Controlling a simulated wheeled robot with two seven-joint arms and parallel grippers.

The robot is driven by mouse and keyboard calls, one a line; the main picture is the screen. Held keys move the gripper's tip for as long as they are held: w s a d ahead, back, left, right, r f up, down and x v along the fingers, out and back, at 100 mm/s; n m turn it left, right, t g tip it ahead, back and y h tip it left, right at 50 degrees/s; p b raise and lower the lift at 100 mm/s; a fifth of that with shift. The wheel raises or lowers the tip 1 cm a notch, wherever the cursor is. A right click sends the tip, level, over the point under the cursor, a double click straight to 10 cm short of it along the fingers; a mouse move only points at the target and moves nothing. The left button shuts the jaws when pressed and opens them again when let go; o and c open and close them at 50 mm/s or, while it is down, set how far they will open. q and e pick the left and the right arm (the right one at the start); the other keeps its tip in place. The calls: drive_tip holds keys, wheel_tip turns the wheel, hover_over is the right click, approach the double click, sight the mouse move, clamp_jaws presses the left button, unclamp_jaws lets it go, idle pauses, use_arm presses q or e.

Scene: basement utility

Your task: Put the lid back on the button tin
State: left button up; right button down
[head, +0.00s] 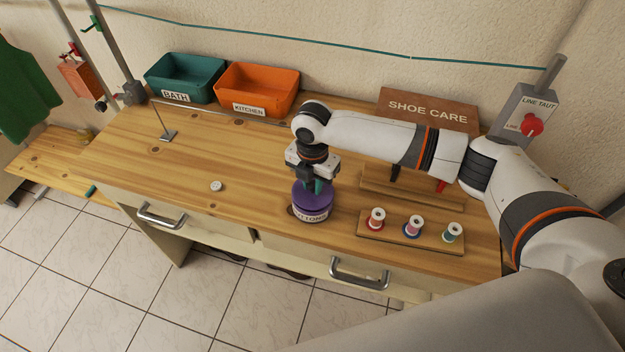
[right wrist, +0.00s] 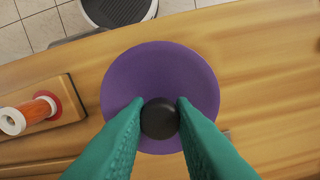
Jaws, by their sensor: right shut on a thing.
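The button tin (head: 309,215) stands upright near the front edge of the wooden worktop, its light label partly readable. The purple round lid (head: 314,194) is directly above the tin, and I cannot tell whether it is fully seated. My right gripper (head: 315,184) points down with its green fingers shut on the lid's dark knob. In the right wrist view the fingers (right wrist: 160,115) pinch the black knob (right wrist: 159,118) at the middle of the purple lid (right wrist: 160,70), which hides the tin below. My left gripper is not in view.
A wooden rack with several thread spools (head: 413,226) stands right of the tin. A small white disc (head: 217,186) lies to the left. A teal bin (head: 185,75), an orange bin (head: 257,90) and a shoe care box (head: 428,109) stand behind. The worktop's left middle is mostly clear.

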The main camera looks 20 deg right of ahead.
drive_tip(key=shift+f+p, duration=0.2)
drive_tip(key=shift+p, duration=0.65)
idle(1.7)
idle(0.4)
drive_tip(key=c, duration=0.7)
unclamp_jaws()
drive_tip(key=shift+r, duration=0.1)
wheel_tip(320, 180, up, 2)
drive_tip(key=p, duration=0.2)
drive_tip(key=shift+r+p, duration=0.15)
drive_tip(key=shift+p, duration=0.15)
drive_tip(key=shift+r+p, duration=0.85)
drive_tip(key=shift+r, duration=1.4)
